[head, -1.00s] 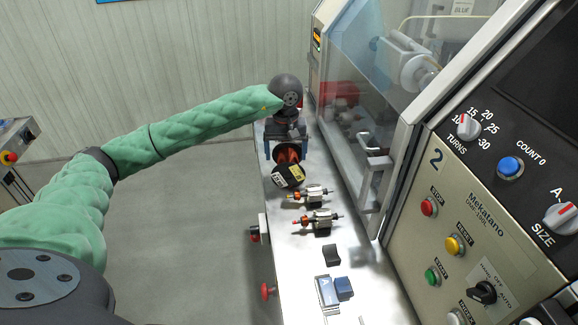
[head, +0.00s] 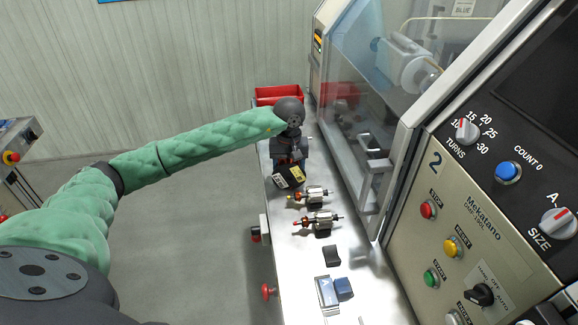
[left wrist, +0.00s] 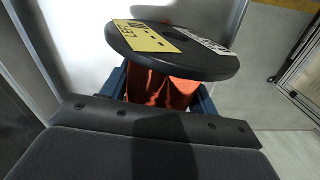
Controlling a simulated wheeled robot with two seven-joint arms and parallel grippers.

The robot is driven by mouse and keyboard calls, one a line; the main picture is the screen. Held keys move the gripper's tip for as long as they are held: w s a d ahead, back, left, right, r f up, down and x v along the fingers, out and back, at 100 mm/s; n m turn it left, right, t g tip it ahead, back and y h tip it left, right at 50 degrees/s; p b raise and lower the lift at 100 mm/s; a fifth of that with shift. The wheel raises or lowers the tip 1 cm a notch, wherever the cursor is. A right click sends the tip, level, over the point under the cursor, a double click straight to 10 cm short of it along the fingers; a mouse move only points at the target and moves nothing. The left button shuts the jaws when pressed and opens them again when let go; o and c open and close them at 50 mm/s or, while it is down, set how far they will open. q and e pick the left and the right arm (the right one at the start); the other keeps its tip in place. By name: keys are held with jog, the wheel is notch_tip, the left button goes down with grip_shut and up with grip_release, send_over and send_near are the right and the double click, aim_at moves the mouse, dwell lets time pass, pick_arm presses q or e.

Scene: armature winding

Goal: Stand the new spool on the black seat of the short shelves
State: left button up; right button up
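The spool has copper wire and a black flange with a yellow and white label (head: 289,177). It stands at the far end of the machine's metal ledge. It also shows close up in the left wrist view (left wrist: 165,50), its copper winding below the flange. My left gripper (head: 288,158) is at the spool from behind. Its blue fingers lie on both sides of the copper winding in the left wrist view; I cannot tell whether they press on it. My right gripper is not in view. I see no short shelves or black seat that I can make out.
Two armatures (head: 318,221) (head: 313,195) lie on the ledge in front of the spool. Nearer are a small black block (head: 332,255) and a blue block (head: 343,288). A red bin (head: 278,95) is behind. The winding machine (head: 470,215) closes off the right; open floor is at left.

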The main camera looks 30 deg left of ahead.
pick_arm(q)
grip_shut()
jog(key=shift+r, duration=0.1)
